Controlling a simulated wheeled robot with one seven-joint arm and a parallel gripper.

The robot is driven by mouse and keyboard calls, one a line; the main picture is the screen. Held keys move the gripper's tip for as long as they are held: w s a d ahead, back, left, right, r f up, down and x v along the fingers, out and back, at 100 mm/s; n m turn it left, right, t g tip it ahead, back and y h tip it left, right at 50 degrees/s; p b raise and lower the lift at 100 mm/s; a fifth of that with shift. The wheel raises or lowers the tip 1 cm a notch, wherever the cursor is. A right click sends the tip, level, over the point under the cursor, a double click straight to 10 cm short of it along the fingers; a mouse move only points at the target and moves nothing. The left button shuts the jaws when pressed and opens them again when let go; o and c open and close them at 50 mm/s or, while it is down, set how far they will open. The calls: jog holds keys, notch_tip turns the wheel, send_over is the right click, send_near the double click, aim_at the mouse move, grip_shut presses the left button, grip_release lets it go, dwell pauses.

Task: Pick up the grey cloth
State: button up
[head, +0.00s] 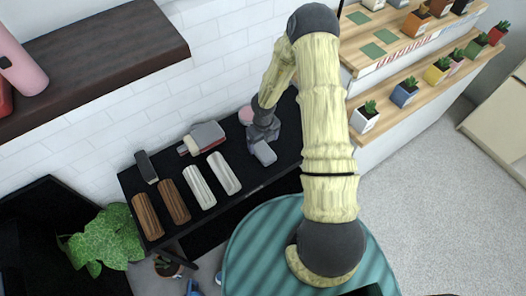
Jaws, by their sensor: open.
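Two pale grey-white ribbed rolls, which may be folded cloth, lie side by side on the black table: one on the left (199,187) and one on the right (223,173). I cannot tell which thing is the grey cloth. A small dark grey item (146,166) lies at the table's back left. My gripper (264,153) is open over the right end of the table, to the right of the rolls and apart from them. Its fingers are small in the view, and what lies under them is hidden.
Two brown ribbed rolls (147,215) (173,201) lie on the left of the black table (129,184). A grey and reddish object (203,138) and a pink round thing (246,115) are along its back. A dark shelf (95,58) overhangs left; plant shelves (395,70) stand right.

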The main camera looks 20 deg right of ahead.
aim_at(263, 150)
notch_tip(263, 150, down, 5)
jog(key=shift+s+f, duration=0.1)
dwell(0.6)
jog(key=c, duration=1.1)
